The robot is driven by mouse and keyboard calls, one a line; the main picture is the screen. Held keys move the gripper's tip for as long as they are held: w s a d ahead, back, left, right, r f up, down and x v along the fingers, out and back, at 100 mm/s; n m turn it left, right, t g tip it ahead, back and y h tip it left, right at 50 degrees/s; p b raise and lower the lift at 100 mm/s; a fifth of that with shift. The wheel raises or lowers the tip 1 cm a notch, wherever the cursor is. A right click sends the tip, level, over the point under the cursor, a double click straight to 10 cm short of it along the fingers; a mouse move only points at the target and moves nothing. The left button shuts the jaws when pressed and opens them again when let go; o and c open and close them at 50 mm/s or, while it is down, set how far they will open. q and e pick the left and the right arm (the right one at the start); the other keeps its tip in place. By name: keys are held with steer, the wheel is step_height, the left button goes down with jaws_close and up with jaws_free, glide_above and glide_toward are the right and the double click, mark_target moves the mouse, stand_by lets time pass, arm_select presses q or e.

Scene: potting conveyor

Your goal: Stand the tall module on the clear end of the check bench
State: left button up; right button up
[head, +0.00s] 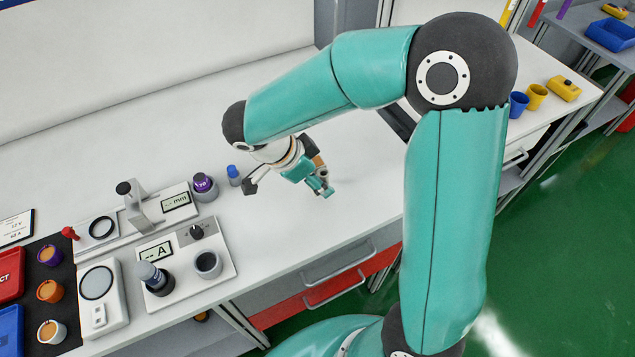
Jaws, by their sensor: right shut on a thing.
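My right gripper (322,188) is low over the white check bench (365,165), just right of the instruments, with its fingers toward the clear end. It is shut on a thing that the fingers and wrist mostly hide. A small orange-brown and dark patch shows by the fingers, but I cannot tell whether it belongs to the tall module. I also cannot tell whether the held thing touches the bench. My left gripper is not in view.
A blue-capped piece (234,175) and a purple-topped piece (204,186) stand left of the gripper. A height gauge (135,205), an ammeter block (190,255) and a scale (97,283) fill the left end. The bench right of the gripper is bare.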

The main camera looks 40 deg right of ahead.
mark_target(317, 196)
step_height(317, 196, down, 3)
steer(key=shift+f, duration=0.1)
steer(key=shift+f, duration=0.15)
steer(key=o, duration=1.2)
steer(key=b+v, duration=0.1)
steer(key=v, duration=1.1)
